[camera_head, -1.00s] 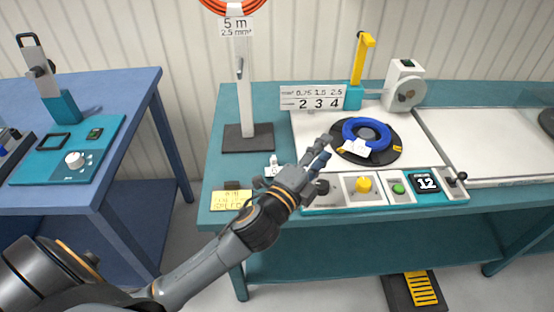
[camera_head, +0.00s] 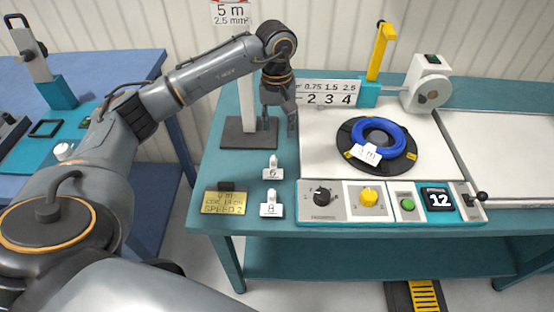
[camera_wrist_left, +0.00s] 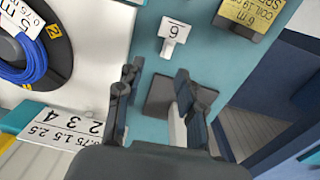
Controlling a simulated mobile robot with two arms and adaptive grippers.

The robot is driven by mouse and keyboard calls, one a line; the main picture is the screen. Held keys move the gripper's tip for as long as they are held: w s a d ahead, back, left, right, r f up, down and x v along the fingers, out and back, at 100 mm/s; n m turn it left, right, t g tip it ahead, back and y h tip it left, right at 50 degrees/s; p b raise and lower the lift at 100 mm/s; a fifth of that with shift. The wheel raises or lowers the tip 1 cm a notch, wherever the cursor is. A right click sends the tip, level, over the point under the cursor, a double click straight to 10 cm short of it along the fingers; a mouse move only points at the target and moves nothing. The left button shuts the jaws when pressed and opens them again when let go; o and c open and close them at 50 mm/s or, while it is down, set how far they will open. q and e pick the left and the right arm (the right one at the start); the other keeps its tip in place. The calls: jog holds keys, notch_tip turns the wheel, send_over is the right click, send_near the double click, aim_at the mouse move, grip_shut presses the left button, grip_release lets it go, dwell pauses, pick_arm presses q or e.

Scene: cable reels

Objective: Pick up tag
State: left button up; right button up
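Two small white tags stand on the teal table: a tag marked 6 (camera_head: 272,172) and, in front of it, a tag marked 8 (camera_head: 271,209). The 6 tag also shows in the left wrist view (camera_wrist_left: 175,31), beyond my fingertips. A white tag marked in metres (camera_head: 367,153) lies on the blue cable coil (camera_head: 372,138). My left gripper (camera_head: 279,122) points down beside the post base, behind the 6 tag and apart from it. In the left wrist view its fingers (camera_wrist_left: 156,76) are spread with nothing between them. My right gripper is not in view.
The post's dark base (camera_head: 238,134) stands close to my left gripper. A yellow note block (camera_head: 226,201) sits left of the tags. A control panel (camera_head: 337,213) with knobs is to their right. A number sign (camera_head: 327,93) stands behind.

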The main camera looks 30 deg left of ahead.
aim_at(273, 159)
pick_arm(q)
jog(key=f, duration=0.2)
jog(key=f+p, duration=0.1)
jog(key=f, duration=0.2)
jog(key=a+f, duration=0.1)
jog(key=f, duration=0.2)
jog(key=shift+s, duration=0.1)
jog(key=f, duration=0.1)
jog(key=f+p, duration=0.1)
jog(key=f, duration=0.1)
jog(key=f+p, duration=0.1)
jog(key=shift+a+f, duration=0.3)
jog(key=shift+f, duration=0.4)
jog(key=c, duration=0.8)
